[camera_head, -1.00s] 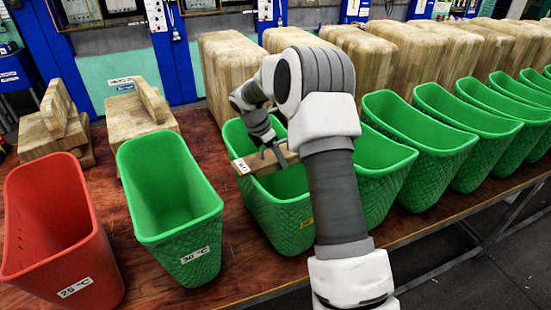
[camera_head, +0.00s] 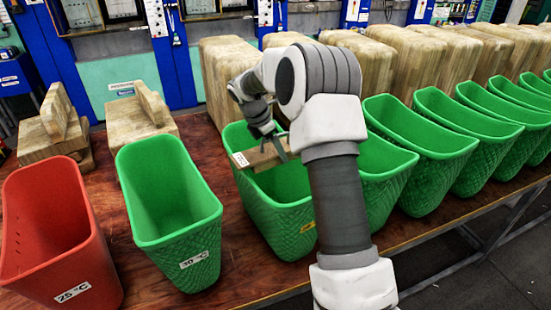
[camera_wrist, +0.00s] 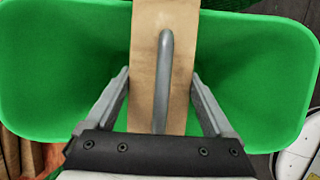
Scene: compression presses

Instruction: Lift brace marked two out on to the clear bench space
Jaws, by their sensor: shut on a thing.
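My gripper (camera_head: 271,146) is shut on the wooden brace (camera_head: 262,157) over the mouth of a green bin (camera_head: 290,220). The brace is a pale wooden bar with a white label (camera_head: 241,159) at its left end; I cannot read the label surely. In the wrist view, the brace (camera_wrist: 148,25) runs between the two fingers of my gripper (camera_wrist: 160,74), with a grey handle (camera_wrist: 164,45) along its top. My arm hides part of the bin. The bench (camera_head: 205,148) shows bare reddish-brown wood left of this bin.
A green bin labelled in °C (camera_head: 160,195) and a red bin labelled 25 °C (camera_head: 45,215) stand at left. Wooden blocks (camera_head: 140,125) lie behind them, and large wooden blocks (camera_head: 228,75) line the back. More green bins (camera_head: 425,150) stand to the right.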

